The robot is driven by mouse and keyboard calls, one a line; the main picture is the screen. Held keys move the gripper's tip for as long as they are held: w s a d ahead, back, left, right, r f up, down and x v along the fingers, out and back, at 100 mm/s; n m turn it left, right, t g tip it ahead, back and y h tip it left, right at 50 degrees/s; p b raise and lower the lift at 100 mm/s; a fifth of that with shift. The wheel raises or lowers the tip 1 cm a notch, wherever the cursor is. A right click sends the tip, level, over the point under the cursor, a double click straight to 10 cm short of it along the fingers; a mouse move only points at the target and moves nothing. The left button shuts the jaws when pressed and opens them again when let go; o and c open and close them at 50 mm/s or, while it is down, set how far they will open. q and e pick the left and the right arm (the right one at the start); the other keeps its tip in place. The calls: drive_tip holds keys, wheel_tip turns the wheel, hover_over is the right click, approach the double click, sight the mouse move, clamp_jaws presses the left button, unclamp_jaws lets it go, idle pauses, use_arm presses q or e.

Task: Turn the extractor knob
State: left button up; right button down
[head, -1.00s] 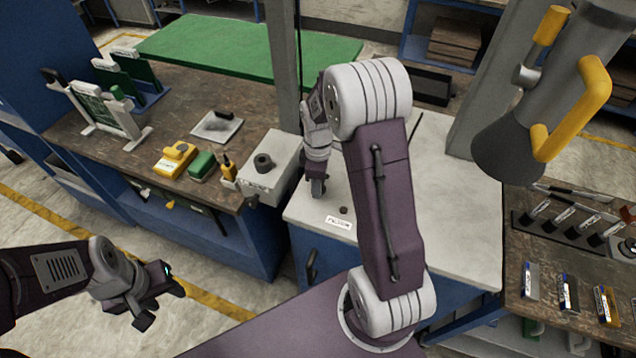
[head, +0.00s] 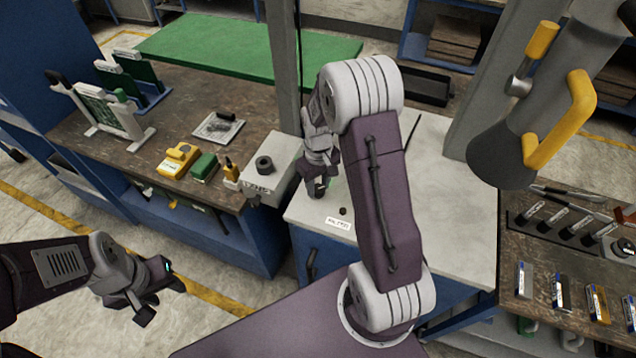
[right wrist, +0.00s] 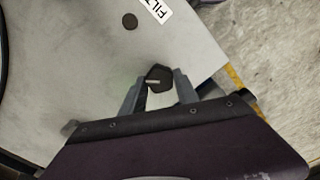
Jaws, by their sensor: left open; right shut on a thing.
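The extractor knob (right wrist: 159,74), dark with a pale line on top, stands on the white cabinet top (head: 440,190). In the right wrist view my right gripper (right wrist: 159,90) is shut on it, one finger on each side. In the head view the right gripper (head: 319,188) points down at the cabinet's left part, and the knob is largely hidden by it. A white label (head: 338,224) and a small dark disc (head: 343,211) lie close by. My left gripper (head: 163,299) is open and empty over the floor at lower left.
A grey box with a black ring (head: 264,164) stands left of the right gripper. The extractor hood (head: 500,152) with yellow handles hangs at the right. Yellow and green tools (head: 178,160) lie on the left bench. The cabinet top right of my arm is clear.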

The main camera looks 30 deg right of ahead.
drive_tip(key=m+p, duration=0.1)
drive_tip(key=m, duration=0.3)
drive_tip(key=shift+w+r+m, duration=0.1)
drive_tip(key=shift+r+m, duration=0.05)
drive_tip(key=shift+m, duration=0.15)
drive_tip(key=shift+m+p, duration=0.3)
drive_tip(key=shift+m, duration=1.6)
drive_tip(key=c, duration=1.1)
unclamp_jaws()
drive_tip(key=shift+c, duration=0.2)
drive_tip(key=shift+o, duration=1.2)
